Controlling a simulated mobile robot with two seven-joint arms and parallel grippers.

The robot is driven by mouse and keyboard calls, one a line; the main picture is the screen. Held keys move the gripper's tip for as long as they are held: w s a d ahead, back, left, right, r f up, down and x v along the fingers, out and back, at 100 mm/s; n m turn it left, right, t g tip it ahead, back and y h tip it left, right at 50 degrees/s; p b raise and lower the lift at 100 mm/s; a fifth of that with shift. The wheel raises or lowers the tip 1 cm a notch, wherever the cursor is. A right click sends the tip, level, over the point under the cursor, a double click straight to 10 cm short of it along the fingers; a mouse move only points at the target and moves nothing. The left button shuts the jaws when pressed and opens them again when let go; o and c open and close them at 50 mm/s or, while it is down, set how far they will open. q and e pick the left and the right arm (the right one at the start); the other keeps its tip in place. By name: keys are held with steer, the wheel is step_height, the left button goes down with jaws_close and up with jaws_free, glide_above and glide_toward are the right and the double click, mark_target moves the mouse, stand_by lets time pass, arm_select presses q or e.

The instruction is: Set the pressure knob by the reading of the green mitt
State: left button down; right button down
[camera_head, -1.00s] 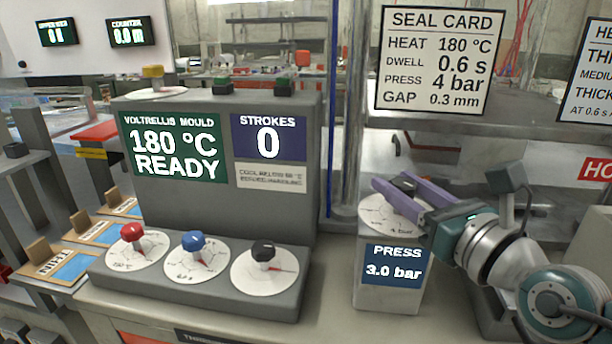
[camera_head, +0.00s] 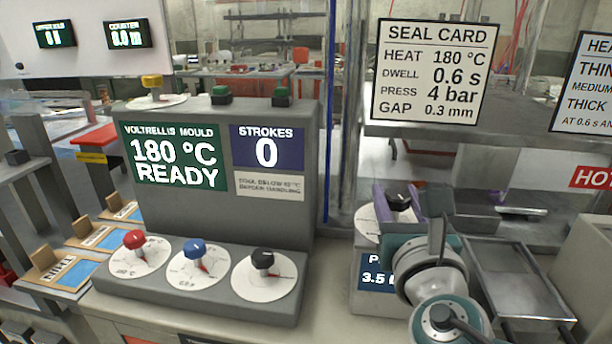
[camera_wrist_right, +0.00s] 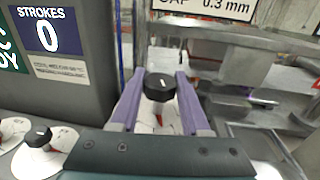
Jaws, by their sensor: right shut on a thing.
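The pressure knob (camera_head: 399,201) is black and sits on a white dial (camera_head: 366,226) on top of the grey press box. My right gripper (camera_head: 395,206) has its purple fingers on either side of the knob and is shut on it. In the right wrist view the knob (camera_wrist_right: 160,87) shows between the fingertips, with a red pointer below it. The blue press display (camera_head: 374,273) reads 3.5, its right part hidden by my right arm. The seal card (camera_head: 430,70) gives PRESS 4 bar. I see no green mitt. My left gripper is not in view.
The grey mould console (camera_head: 220,226) stands to the left, showing 180 °C READY and STROKES 0. It carries a red knob (camera_head: 134,239), a blue knob (camera_head: 198,247) and a black knob (camera_head: 262,259). A metal tray frame (camera_head: 515,280) stands right of my arm.

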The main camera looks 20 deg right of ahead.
steer(key=m+g+h+b, duration=0.1)
steer(key=m+g+h, duration=0.1)
steer(key=h, duration=0.1)
steer(key=shift+f+m+b, duration=0.1)
steer(key=shift+m+b, duration=0.2)
steer(key=shift+m, duration=0.1)
steer(key=shift+m+g+h+b, duration=0.35)
steer(key=shift+g+h, duration=0.25)
steer(key=shift+h, duration=0.2)
steer(key=shift+c, duration=1.9)
jaws_free()
